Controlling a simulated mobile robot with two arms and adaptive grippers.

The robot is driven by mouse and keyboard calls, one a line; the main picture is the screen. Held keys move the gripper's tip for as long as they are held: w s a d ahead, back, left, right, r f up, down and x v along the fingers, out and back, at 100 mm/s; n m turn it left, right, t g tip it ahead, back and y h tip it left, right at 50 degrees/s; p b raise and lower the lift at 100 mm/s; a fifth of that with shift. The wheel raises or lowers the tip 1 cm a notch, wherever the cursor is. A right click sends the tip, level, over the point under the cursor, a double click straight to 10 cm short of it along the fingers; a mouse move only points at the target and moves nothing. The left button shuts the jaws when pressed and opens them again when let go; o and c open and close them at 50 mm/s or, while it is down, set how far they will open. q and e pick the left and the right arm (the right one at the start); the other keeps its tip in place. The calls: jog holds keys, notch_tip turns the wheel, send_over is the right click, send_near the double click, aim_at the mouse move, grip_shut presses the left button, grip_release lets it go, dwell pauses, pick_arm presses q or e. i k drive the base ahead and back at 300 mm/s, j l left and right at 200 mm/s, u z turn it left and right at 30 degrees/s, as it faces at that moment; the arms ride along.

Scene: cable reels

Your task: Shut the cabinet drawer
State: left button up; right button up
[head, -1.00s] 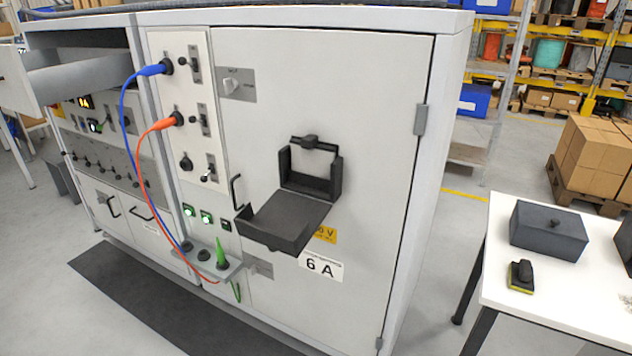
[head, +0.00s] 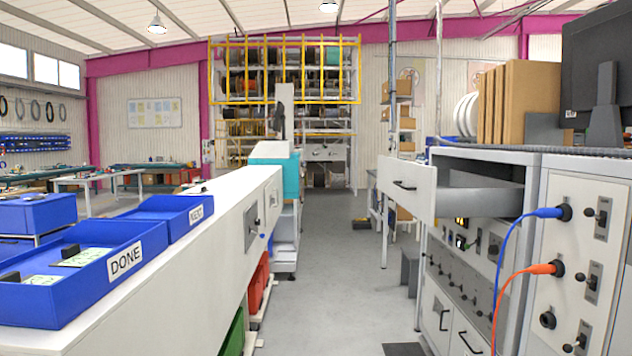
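The cabinet (head: 470,236) stands at the right of the head view. Its top drawer (head: 408,186) is pulled out to the left, with a white front, a dark handle and a grey side wall reaching back into the cabinet opening. Below the opening is a grey panel with several knobs. Neither of my grippers is in view.
A long white bench at the left carries a blue DONE tray (head: 68,272) and a blue NEXT tray (head: 166,214). A grey-floored aisle (head: 325,290) runs clear between bench and cabinet. Blue (head: 510,245) and orange (head: 512,282) cables hang from the right-hand panel. A monitor (head: 595,85) stands on top.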

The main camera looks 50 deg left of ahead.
aim_at(429, 192)
jog(key=u, duration=1.15)
jog(key=z, duration=0.4)
jog(key=i+j+z, duration=0.65)
jog(key=j, duration=0.35)
jog(key=i, duration=0.05)
